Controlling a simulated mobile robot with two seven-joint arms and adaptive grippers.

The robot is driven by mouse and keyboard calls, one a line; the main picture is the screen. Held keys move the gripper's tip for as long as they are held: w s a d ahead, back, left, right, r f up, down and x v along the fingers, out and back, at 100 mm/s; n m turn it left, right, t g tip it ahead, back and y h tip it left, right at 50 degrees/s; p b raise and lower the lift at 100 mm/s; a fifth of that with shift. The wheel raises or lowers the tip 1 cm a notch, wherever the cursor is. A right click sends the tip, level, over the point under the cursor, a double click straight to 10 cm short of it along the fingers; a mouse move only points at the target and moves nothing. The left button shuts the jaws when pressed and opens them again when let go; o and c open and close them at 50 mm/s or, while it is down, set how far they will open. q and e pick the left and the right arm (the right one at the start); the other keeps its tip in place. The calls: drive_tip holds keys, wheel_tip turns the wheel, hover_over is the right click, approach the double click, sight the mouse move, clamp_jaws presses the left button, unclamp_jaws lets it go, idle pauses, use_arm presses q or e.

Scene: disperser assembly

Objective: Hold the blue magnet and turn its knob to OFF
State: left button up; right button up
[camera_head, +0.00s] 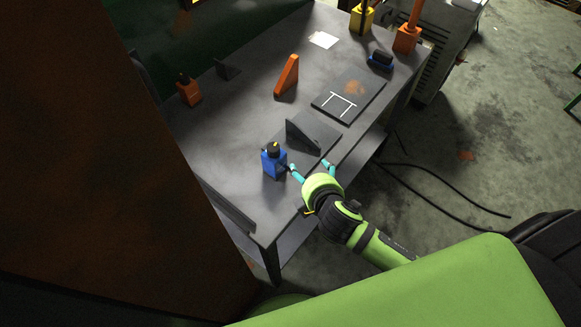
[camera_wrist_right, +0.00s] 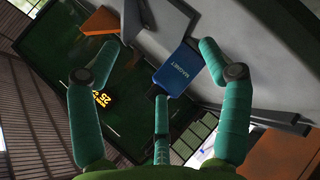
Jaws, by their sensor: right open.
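The blue magnet (camera_head: 274,163) stands upright on the grey table. Its black knob (camera_head: 273,148) with a yellow mark is on top; I cannot read the knob's setting. My right gripper (camera_head: 310,166), with teal fingers, is open just right of the magnet in the head view. In the right wrist view the magnet's blue face (camera_wrist_right: 179,70), lettered MAGNET, shows between the spread fingers of the right gripper (camera_wrist_right: 157,62). They do not appear closed on it. The knob cannot be made out there. My left gripper is not in view.
A dark plate with an upright triangular fin (camera_head: 304,137) is close beside the magnet. An orange wedge (camera_head: 287,76), an orange block (camera_head: 188,91) and a marked dark plate (camera_head: 348,101) are farther back on the table (camera_head: 235,125). A brown panel (camera_head: 90,170) borders the left side.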

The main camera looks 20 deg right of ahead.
sight(279, 167)
drive_tip(key=w+a+n+y, duration=0.1)
drive_tip(key=n+y, duration=0.1)
drive_tip(key=n, duration=0.6)
drive_tip(key=w+a+n+y, duration=0.1)
drive_tip(key=n+y, duration=0.2)
drive_tip(key=n, duration=0.5)
drive_tip(key=w+a+n+y+p, duration=0.1)
drive_tip(key=a+n+y, duration=0.1)
drive_tip(key=n, duration=0.6)
drive_tip(key=shift+w+a+f+n+t+y, duration=0.1)
drive_tip(key=shift+w+f+n+t+y, duration=0.3)
drive_tip(key=shift+y, duration=0.1)
drive_tip(key=shift+s+f+n, duration=0.1)
drive_tip(key=shift+f+n, duration=0.15)
drive_tip(key=shift+n, duration=0.35)
drive_tip(key=shift+a+f+g, duration=0.1)
drive_tip(key=shift+f+g, duration=0.1)
drive_tip(key=shift+g, duration=0.1)
drive_tip(key=shift+b+x, duration=0.3)
drive_tip(key=shift+x, duration=2.95)
drive_tip(key=shift+r, duration=0.1)
drive_tip(key=c, duration=1.3)
drive_tip(key=shift+o, duration=0.2)
